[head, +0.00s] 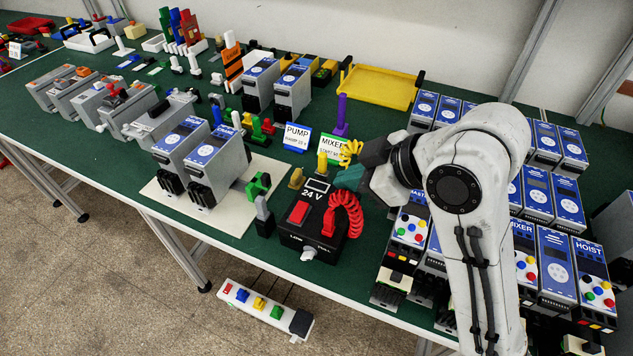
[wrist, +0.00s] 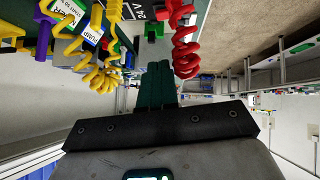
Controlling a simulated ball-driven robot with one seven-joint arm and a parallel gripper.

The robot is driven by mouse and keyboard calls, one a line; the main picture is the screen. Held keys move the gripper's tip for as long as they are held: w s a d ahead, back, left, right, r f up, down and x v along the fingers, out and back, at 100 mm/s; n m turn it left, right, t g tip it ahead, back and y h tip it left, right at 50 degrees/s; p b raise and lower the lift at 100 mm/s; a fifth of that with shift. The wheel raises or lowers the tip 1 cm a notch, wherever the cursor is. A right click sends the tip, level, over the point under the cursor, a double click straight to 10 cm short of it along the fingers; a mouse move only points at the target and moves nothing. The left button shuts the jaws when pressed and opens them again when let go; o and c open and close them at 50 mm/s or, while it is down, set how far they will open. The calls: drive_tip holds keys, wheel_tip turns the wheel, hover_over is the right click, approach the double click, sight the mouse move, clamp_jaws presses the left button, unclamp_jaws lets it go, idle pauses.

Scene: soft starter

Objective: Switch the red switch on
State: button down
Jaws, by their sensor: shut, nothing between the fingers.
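The red switch (head: 299,212) is a red rocker on top of a black box marked 24 V (head: 290,236), near the table's front edge. I cannot tell its on or off position. My gripper (head: 350,177) has dark green fingers, shut and empty, to the upper right of the box, beside a yellow coiled lead (head: 350,151). In the wrist view the shut fingers (wrist: 158,78) point toward the box (wrist: 150,12), which is cut off by the top edge. The red switch does not show clearly there.
A red coiled lead (head: 346,213) hangs at the box's right side. Two blue-fronted modules (head: 195,155) stand on a white board at its left. More modules (head: 556,265) fill the right side. A power strip (head: 262,305) with coloured pieces lies low, below the table edge.

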drive_tip(key=shift+w, duration=0.1)
hover_over(306, 203)
drive_tip(key=s+d, duration=0.2)
wheel_tip(306, 203, down, 6)
drive_tip(key=shift+d+f+p, duration=0.1)
drive_tip(key=shift+f+p, duration=0.05)
drive_tip(key=shift+p, duration=0.3)
drive_tip(key=f, duration=0.3)
drive_tip(key=shift+w+f, duration=0.2)
drive_tip(key=shift+w, duration=0.15)
drive_tip(key=shift+w+f, duration=0.1)
drive_tip(key=shift+f, duration=0.5)
drive_tip(key=shift+p, duration=0.3)
drive_tip(key=shift+w+f+g, duration=0.1)
drive_tip(key=shift+w+g, duration=0.05)
drive_tip(key=shift+g, duration=0.15)
drive_tip(key=shift+f+p, duration=0.3)
drive_tip(key=shift+f, duration=0.05)
drive_tip(key=shift+r, duration=0.1)
